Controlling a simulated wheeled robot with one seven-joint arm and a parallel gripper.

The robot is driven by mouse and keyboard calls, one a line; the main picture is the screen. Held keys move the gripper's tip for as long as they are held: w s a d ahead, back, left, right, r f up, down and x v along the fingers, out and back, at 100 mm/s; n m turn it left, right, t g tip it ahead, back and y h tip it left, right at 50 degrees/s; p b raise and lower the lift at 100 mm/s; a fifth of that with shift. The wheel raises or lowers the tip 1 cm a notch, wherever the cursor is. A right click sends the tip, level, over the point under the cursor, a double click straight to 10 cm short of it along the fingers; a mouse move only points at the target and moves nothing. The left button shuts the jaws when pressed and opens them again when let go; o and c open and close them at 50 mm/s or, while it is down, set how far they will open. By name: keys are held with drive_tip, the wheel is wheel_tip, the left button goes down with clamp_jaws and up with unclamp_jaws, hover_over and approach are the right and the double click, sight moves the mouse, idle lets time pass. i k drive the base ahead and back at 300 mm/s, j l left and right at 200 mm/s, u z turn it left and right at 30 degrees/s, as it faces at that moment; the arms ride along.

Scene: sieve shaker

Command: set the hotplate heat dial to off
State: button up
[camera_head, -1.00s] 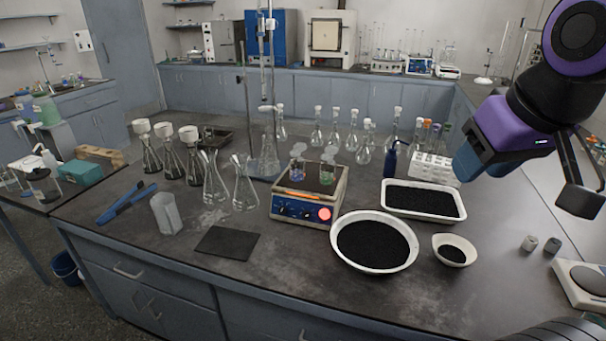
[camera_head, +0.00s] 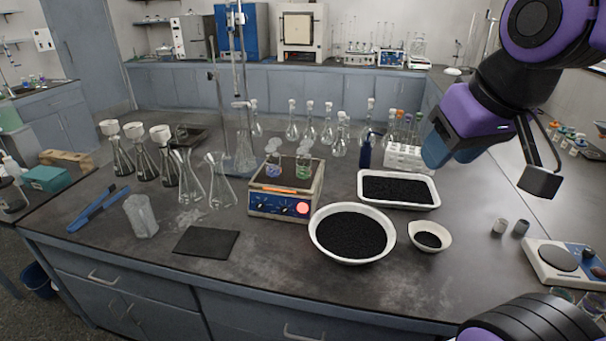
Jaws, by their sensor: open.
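The hotplate (camera_head: 285,199) stands on the bench near the middle of the view. Its blue front panel (camera_head: 278,207) carries small dials and a bright red round light or knob (camera_head: 302,209) at the right; the dial settings are too small to read. Two small flasks with coloured liquid (camera_head: 289,170) stand on its dark top. My gripper (camera_head: 538,165) is raised above the bench at the upper right, well to the right of the hotplate and apart from it. It is open, with nothing seen between its fingers.
A white bowl (camera_head: 391,243) of black grains and a white tray (camera_head: 436,203) of black grains lie right of the hotplate. A small dish (camera_head: 415,228), a test-tube rack (camera_head: 402,160) and glass flasks (camera_head: 190,185) stand around. A dark mat (camera_head: 206,242) lies front left. Bare bench lies before the hotplate.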

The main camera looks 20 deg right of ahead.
sight(259, 206)
drive_tip(key=i+j+z, duration=0.1)
drive_tip(key=j, duration=0.3)
drive_tip(key=i+j+z, duration=0.1)
drive_tip(key=j, duration=0.3)
drive_tip(key=i+j+z, duration=0.1)
drive_tip(key=j, duration=0.3)
drive_tip(key=i+j+z, duration=0.1)
drive_tip(key=j, duration=0.3)
